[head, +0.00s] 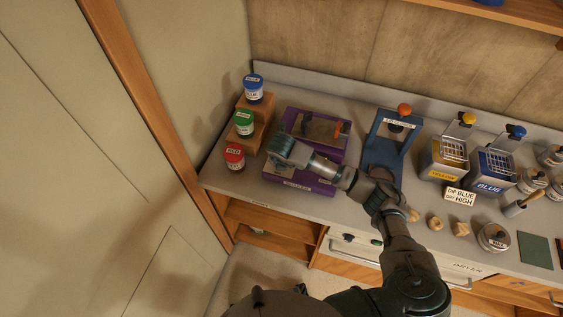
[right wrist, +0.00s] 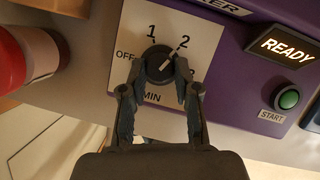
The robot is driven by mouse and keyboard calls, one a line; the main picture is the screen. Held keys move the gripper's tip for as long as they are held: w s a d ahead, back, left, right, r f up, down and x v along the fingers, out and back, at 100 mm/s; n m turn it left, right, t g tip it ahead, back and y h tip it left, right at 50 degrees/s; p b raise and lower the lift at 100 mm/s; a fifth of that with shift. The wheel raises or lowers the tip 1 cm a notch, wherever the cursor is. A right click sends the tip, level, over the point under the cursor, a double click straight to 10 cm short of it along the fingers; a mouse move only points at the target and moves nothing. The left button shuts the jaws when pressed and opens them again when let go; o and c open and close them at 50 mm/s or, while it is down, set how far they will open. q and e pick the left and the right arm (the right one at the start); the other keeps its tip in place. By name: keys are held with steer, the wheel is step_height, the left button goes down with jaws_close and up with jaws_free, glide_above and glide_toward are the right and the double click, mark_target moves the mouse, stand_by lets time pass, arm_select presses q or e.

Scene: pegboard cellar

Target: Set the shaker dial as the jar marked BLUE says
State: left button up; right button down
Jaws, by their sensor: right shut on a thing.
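The purple shaker (head: 335,155) stands on the bench behind and under my right gripper (head: 283,150). In the right wrist view, my right gripper (right wrist: 158,85) is shut on the dark round dial (right wrist: 158,60). The dial's white pointer line slants up and right toward the 2. OFF and 1 also show on the plate; a mark below the 2 is partly hidden by a finger. The jar with the blue lid (head: 253,88) stands on the top step of a wooden stand; its small print is too small to read. My left gripper is out of view.
The green jar (head: 243,124) and red jar (head: 234,157) stand on the lower steps, left of the shaker. The READY panel (right wrist: 285,50) is lit above the green START button (right wrist: 289,99). A blue press (head: 383,150) and YELLOW and BLUE tins stand to the right.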

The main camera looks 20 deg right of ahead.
steer(key=shift+w+r+m, duration=0.15)
steer(key=shift+r+m, duration=0.05)
steer(key=shift+m, duration=0.1)
steer(key=c, duration=0.8)
jaws_free()
steer(key=shift+c, duration=0.2)
steer(key=shift+w+f, duration=0.15)
steer(key=v, duration=1.1)
steer(key=shift+a+r, duration=0.2)
steer(key=shift+r, duration=0.15)
steer(key=shift+s, duration=0.25)
